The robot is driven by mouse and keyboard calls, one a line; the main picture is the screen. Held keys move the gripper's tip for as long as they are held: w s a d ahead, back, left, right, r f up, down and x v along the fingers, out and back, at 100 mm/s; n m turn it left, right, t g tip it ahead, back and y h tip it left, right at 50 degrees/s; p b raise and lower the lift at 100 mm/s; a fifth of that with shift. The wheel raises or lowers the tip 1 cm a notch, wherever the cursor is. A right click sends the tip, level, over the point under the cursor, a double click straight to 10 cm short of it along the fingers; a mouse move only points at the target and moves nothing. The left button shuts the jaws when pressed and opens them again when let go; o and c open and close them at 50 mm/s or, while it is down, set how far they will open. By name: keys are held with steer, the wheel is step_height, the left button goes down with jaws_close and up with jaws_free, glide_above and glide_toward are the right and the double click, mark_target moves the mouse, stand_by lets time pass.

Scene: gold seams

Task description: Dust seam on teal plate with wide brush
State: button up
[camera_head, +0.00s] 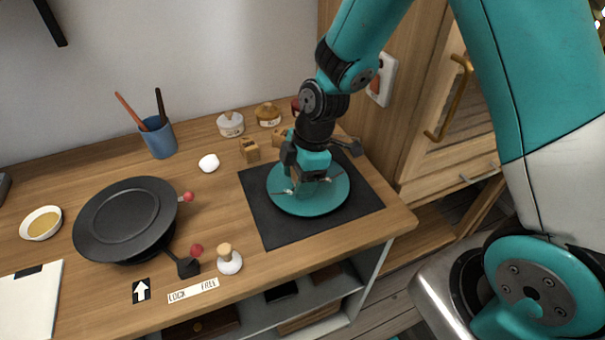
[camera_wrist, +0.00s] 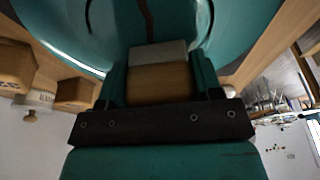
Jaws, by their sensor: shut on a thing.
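The teal plate (camera_head: 328,204) lies on a black mat (camera_head: 268,222) at the right of the counter. In the wrist view the plate (camera_wrist: 60,25) fills the top, with a dark brown seam (camera_wrist: 148,18) running down to the brush. My gripper (camera_head: 306,178) is over the plate and hides its middle. In the wrist view my gripper (camera_wrist: 160,82) is shut on the wide brush (camera_wrist: 158,84), a wooden block with a pale grey end against or just above the plate; contact cannot be told. Small pale marks show on the plate beside my gripper.
A black round wheel (camera_head: 125,215) with red-knobbed levers stands left, near a bowl of golden liquid (camera_head: 42,223). A blue cup (camera_head: 160,140) holds two sticks. Jars (camera_head: 230,124) and wooden blocks (camera_head: 249,150) stand behind the mat. A wooden-topped white piece (camera_head: 229,263) stands in front.

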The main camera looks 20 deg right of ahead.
steer(key=shift+s+a, duration=0.15)
steer(key=shift+a, duration=0.15)
steer(key=shift+w+a, duration=0.5)
steer(key=shift+a, duration=0.25)
steer(key=shift+r+p, duration=0.7)
steer(key=shift+r, duration=0.05)
steer(key=shift+r, duration=0.1)
step_height(320, 180, up, 4)
steer(key=p, duration=0.3)
steer(key=shift+r+p, duration=0.25)
steer(key=shift+p, duration=0.05)
steer(key=shift+f, duration=0.1)
